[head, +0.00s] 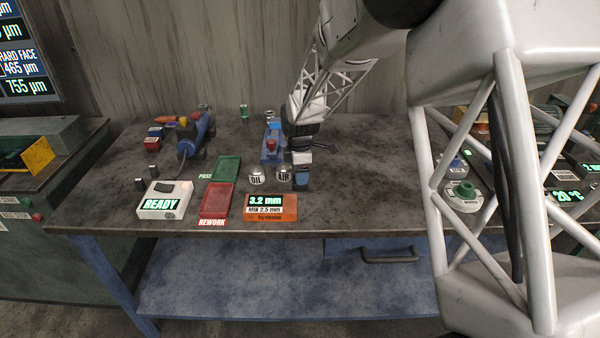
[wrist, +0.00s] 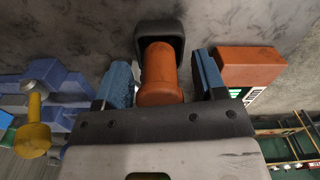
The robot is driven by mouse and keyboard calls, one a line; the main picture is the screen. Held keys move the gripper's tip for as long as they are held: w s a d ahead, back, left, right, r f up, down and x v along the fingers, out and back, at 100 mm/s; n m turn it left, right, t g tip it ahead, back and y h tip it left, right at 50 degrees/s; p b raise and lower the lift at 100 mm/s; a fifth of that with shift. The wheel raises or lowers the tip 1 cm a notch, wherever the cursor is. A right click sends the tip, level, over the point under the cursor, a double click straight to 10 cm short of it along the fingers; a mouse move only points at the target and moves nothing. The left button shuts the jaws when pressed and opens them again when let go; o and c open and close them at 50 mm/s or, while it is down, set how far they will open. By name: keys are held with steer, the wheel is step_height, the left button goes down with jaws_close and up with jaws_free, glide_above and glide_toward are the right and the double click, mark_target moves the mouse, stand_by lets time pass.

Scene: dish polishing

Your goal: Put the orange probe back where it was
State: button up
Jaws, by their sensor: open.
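The orange probe (wrist: 158,76) shows in the wrist view, with its far end at a dark cup-like holder (wrist: 160,32). I cannot tell how deep it sits in there. My gripper (wrist: 163,82) is open, with one blue fingertip on each side of the probe and a narrow gap showing beside it. In the head view my gripper (head: 301,174) is low over the table, just behind the orange gauge (head: 286,214) reading 3.2 mm. The probe and holder cannot be made out there. The gauge's orange body (wrist: 248,62) is right of my gripper in the wrist view.
Red (head: 216,201) and green (head: 227,168) trays and a READY box (head: 165,200) lie further left.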

step_height(320, 180, up, 12)
steer(key=shift+f, duration=0.1)
stand_by(0.5)
stand_by(0.6)
steer(key=shift+s+d+r, duration=0.3)
steer(key=shift+s+r, duration=0.05)
steer(key=shift+r, duration=0.05)
steer(key=s+d+r+m+t, duration=0.1)
steer(key=s+d+r+m, duration=0.35)
steer(key=s, duration=0.45)
steer(key=s+d+r+m, duration=0.4)
steer(key=s+d+m, duration=0.15)
steer(key=s, duration=0.45)
steer(key=s+d+f+m, duration=0.1)
steer(key=s+d+m, duration=0.2)
steer(key=s, duration=0.8)
steer(key=s+d+m+t, duration=0.1)
steer(key=s+d+m, duration=0.3)
steer(key=s+m, duration=0.3)
steer(key=s, duration=0.5)
steer(key=shift+s+d+f+t, duration=0.15)
steer(key=shift+d+f+t, duration=0.05)
steer(key=shift+f+t, duration=0.15)
